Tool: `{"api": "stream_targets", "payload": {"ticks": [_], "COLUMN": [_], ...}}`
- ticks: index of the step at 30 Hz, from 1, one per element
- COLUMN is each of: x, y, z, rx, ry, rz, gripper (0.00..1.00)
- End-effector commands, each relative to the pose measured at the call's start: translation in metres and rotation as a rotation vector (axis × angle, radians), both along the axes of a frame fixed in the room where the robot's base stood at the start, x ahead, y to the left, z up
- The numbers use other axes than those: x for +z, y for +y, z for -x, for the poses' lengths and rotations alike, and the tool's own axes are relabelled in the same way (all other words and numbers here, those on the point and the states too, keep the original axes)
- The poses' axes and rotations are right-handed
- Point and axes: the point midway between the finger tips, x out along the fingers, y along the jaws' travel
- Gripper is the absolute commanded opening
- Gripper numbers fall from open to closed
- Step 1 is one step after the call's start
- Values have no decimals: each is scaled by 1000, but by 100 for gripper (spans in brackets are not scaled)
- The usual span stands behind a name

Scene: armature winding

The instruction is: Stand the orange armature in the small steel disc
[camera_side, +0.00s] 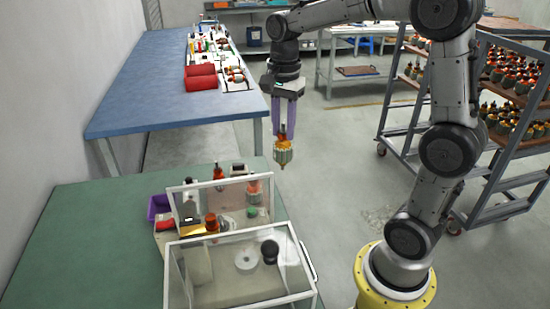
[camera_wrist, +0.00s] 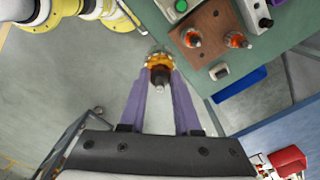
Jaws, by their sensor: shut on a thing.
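My gripper (camera_side: 284,122), with purple fingers, is shut on the orange armature (camera_side: 284,152). The armature hangs upright, shaft down, in the air off the right side of the green table, above the floor. In the wrist view my gripper (camera_wrist: 160,78) holds the armature (camera_wrist: 159,66) between its fingertips, seen from above. A small pale grey disc (camera_side: 247,260) with a central hole, which looks like the steel disc, lies under the clear-panelled guard on the green table. It is well apart from the armature, lower and nearer the side camera. I cannot make it out in the wrist view.
The white-framed clear guard (camera_side: 240,235) stands on the green table (camera_side: 70,245), with a black knob (camera_side: 270,250) beside the disc. A brown board (camera_wrist: 212,35) bears two armatures. A blue table (camera_side: 170,95) stands behind; a rack of armatures (camera_side: 510,120) stands right.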

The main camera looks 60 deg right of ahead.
Motion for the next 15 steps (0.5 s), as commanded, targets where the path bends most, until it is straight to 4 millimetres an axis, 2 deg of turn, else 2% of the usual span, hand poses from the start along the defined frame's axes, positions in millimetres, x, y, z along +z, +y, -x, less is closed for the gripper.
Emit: {"api": "stream_targets", "payload": {"ticks": [1,6,12,15], "x": [19,84,135,152], "y": [-1,-1,0,0], "z": [-2,-2,-1,-2], "rx": [0,0,0,0], "ry": [-13,-13,-9,-8], "rz": [4,4,3,2], "gripper": [0,0,0,0]}}
